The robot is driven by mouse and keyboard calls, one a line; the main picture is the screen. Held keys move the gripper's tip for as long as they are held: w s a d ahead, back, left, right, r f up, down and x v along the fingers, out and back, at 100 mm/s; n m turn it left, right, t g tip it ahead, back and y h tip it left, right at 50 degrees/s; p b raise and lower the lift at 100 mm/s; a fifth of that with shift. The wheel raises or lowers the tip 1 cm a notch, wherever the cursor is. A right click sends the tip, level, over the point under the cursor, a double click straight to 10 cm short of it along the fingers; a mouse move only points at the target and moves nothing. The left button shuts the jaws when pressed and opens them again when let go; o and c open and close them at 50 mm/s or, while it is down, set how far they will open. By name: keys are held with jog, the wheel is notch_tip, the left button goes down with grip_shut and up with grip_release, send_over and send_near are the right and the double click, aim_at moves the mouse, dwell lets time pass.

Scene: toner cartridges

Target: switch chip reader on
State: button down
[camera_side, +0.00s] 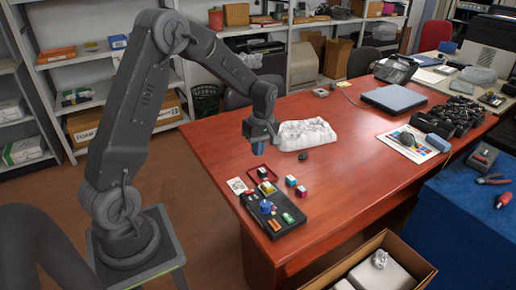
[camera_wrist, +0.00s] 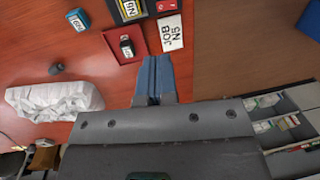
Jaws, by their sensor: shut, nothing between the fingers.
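A black panel (camera_side: 284,229) lies near the front left edge of the red table. It carries a blue knob (camera_side: 267,206), an orange part (camera_side: 275,225), a green part (camera_side: 288,218) and a yellow-topped part (camera_side: 267,188). Which of these is the chip reader's switch, I cannot tell. In the wrist view only an edge of the panel (camera_wrist: 128,12) shows at the top. My gripper (camera_side: 258,149) is above the table, behind the panel and apart from it. Its blue fingers (camera_wrist: 154,75) are shut and empty in the wrist view.
A small red tray (camera_wrist: 110,51) holds a dark cartridge (camera_wrist: 126,46), beside a white "JOB N5" card (camera_wrist: 170,33). Two coloured cubes (camera_side: 291,181) (camera_side: 301,192) stand right of the panel. Crumpled white material (camera_side: 305,134) and a dark lump (camera_side: 303,157) lie behind.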

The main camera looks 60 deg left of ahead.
aim_at(246, 192)
jog(key=shift+s+r+g, duration=0.1)
jog(key=shift+s+g, duration=0.2)
jog(key=shift+s, duration=0.45)
jog(key=s+f, duration=0.1)
jog(key=f, duration=0.8)
jog(key=s+f, duration=0.1)
jog(key=f, duration=0.3)
jog(key=shift+s+f, duration=0.3)
jog(key=shift+f, duration=0.1)
